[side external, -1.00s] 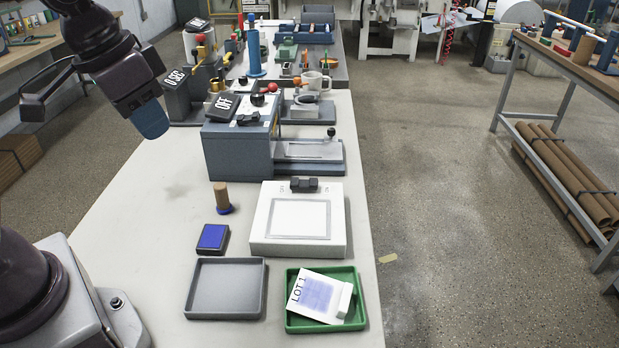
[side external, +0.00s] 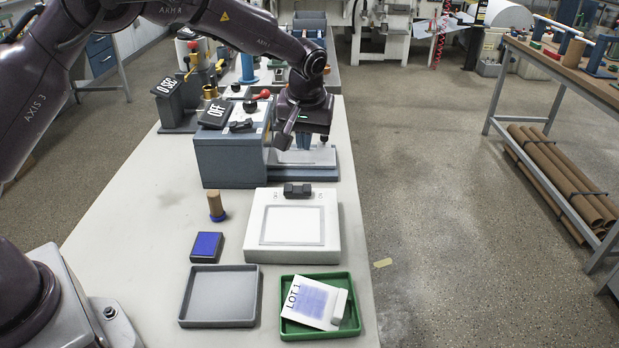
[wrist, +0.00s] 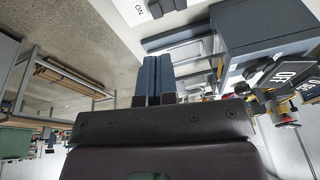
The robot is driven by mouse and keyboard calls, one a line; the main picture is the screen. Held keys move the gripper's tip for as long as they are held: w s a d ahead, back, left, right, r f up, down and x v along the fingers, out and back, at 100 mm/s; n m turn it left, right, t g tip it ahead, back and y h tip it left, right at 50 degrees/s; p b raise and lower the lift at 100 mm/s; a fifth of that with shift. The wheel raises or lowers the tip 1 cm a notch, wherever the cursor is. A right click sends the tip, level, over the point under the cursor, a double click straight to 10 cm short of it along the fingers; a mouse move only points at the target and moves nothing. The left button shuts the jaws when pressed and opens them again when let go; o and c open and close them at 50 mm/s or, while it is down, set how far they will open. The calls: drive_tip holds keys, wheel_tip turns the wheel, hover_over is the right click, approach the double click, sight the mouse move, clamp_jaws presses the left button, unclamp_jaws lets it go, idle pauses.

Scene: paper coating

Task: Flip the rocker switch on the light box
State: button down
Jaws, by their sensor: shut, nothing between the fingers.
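The white light box (side external: 255,238) lies on the table with a pale square panel on top. Its black rocker switch (side external: 297,190) sits at the box's far edge, with small labels beside it too blurred to read. In the wrist view, part of the dark switch (wrist: 157,8) shows at the top edge next to an "ON" label on the light box (wrist: 136,14). My gripper (side external: 304,141) points down above the grey machine's flat bed, beyond the switch and apart from it. Its blue fingers (wrist: 159,72) are shut together and empty.
The grey machine (side external: 230,160) with an "OFF" sign stands beyond the light box. The table's left side is clear.

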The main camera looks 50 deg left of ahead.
sight(310, 187)
drive_tip(key=shift+w+r+n+t, duration=0.3)
drive_tip(key=shift+w+r+n, duration=0.3)
drive_tip(key=shift+r+n, duration=0.2)
drive_tip(key=shift+f, duration=0.1)
drive_tip(key=x, duration=1.2)
drive_tip(key=shift+s+d+f, duration=0.3)
drive_tip(key=shift+f, duration=0.7)
drive_tip(key=shift+f, duration=0.1)
drive_tip(key=shift+w+d+f, duration=0.15)
drive_tip(key=shift+f, duration=0.3)
drive_tip(key=shift+r, duration=0.1)
